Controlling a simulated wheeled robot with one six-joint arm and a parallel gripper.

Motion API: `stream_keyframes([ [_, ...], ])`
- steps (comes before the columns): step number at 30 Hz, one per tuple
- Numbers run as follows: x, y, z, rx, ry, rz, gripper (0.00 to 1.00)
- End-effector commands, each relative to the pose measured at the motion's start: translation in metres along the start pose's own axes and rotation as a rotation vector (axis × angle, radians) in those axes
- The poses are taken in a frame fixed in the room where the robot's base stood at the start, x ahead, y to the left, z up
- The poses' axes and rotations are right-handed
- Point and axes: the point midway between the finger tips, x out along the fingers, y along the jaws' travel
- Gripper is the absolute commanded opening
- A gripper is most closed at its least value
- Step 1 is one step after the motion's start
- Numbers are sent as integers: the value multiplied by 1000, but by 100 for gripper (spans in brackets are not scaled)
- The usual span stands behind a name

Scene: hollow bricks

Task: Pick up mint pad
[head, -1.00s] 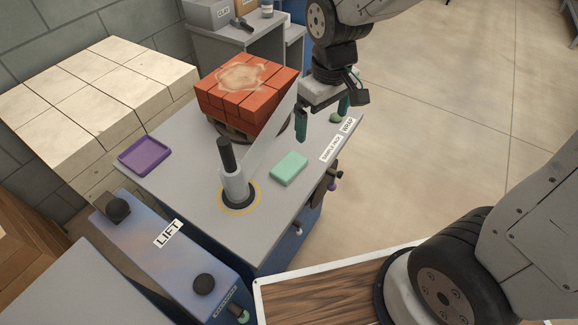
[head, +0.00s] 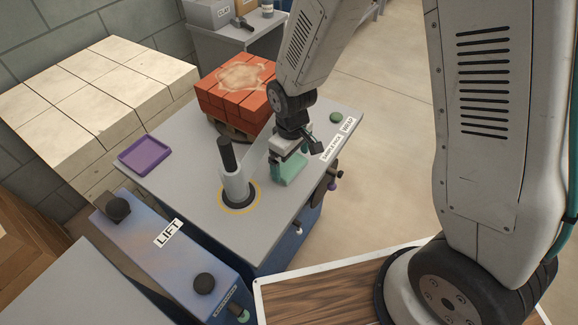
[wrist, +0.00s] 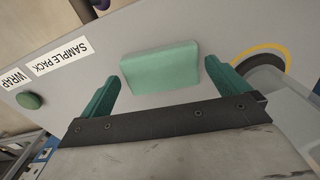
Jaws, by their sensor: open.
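The mint pad (head: 289,171) is a flat pale green block lying on the grey table top, partly hidden by my gripper in the head view. In the wrist view the mint pad (wrist: 161,69) lies ahead of and between the two green fingers. My gripper (head: 289,160) is open and empty, right at the pad, pointing down. In the wrist view my gripper (wrist: 168,88) has a finger on either side, both seemingly apart from the pad. The exact height above the table is hard to tell.
A grey post with a black top (head: 233,172) stands left of the pad. Red bricks (head: 237,90) sit behind on a pallet. A purple tray (head: 145,156) lies far left. A green button (head: 336,117) is beside the table labels. Table space between tray and post is clear.

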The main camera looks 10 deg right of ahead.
Motion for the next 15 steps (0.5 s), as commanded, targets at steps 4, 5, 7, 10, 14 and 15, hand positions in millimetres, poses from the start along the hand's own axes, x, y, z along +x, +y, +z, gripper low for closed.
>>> stream_keyframes([
  [4, 13, 0, 0, 0, -1, 0, 100],
  [5, 13, 0, 0, 0, 0, 0, 100],
  [7, 14, 0, 0, 0, 1, 0, 100],
  [10, 13, 0, 0, 0, 1, 0, 100],
  [14, 13, 0, 0, 0, 1, 0, 72],
  [15, 13, 0, 0, 0, 1, 0, 68],
])
